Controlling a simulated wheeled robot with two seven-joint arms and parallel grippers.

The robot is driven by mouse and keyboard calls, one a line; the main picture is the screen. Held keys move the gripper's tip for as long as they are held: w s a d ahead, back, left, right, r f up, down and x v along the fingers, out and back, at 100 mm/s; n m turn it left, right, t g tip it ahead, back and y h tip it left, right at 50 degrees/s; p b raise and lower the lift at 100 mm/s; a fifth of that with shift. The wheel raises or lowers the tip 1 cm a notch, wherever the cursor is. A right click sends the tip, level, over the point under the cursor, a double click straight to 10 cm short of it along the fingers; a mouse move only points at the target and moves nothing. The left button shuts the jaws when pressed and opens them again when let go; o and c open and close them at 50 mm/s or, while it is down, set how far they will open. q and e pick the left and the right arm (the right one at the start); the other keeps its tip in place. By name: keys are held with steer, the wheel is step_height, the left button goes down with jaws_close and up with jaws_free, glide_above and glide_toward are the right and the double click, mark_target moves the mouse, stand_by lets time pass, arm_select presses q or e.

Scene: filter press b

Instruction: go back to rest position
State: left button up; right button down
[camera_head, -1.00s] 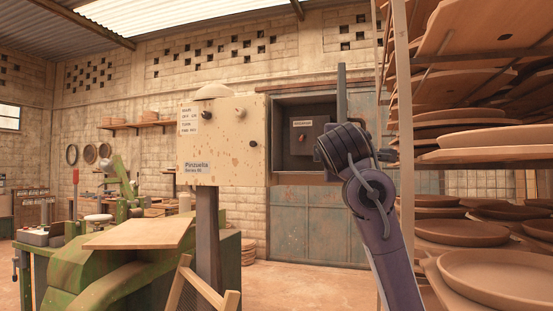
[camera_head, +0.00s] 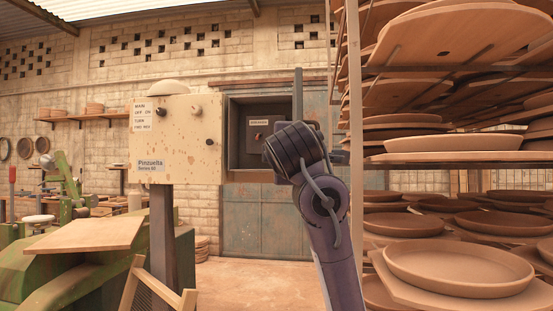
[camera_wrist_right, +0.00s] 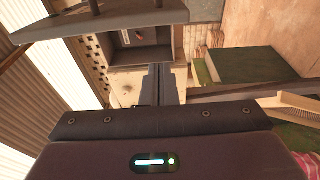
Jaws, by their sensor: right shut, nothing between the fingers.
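My right arm comes up from the bottom of the head view, its dark wrist (camera_head: 292,150) in front of the lower right of an open grey wall box (camera_head: 240,135). Its fingers cannot be made out in the head view. In the right wrist view my right gripper (camera_wrist_right: 159,70) has its two fingers together with nothing between them. The fingers point toward the open box (camera_wrist_right: 140,38); whether they touch anything cannot be told. Inside the box is a small labelled switch panel (camera_head: 262,130). My left gripper is not in view.
A spotted cream control panel (camera_head: 180,145) stands on a post left of the box. A tall rack of clay plates (camera_head: 355,200) stands close on the right. A green machine (camera_head: 60,275) with a wooden board is at the lower left. Floor shows between them.

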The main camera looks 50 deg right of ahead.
steer(key=v, duration=0.2)
steer(key=shift+s, duration=0.5)
steer(key=shift+w+a, duration=0.1)
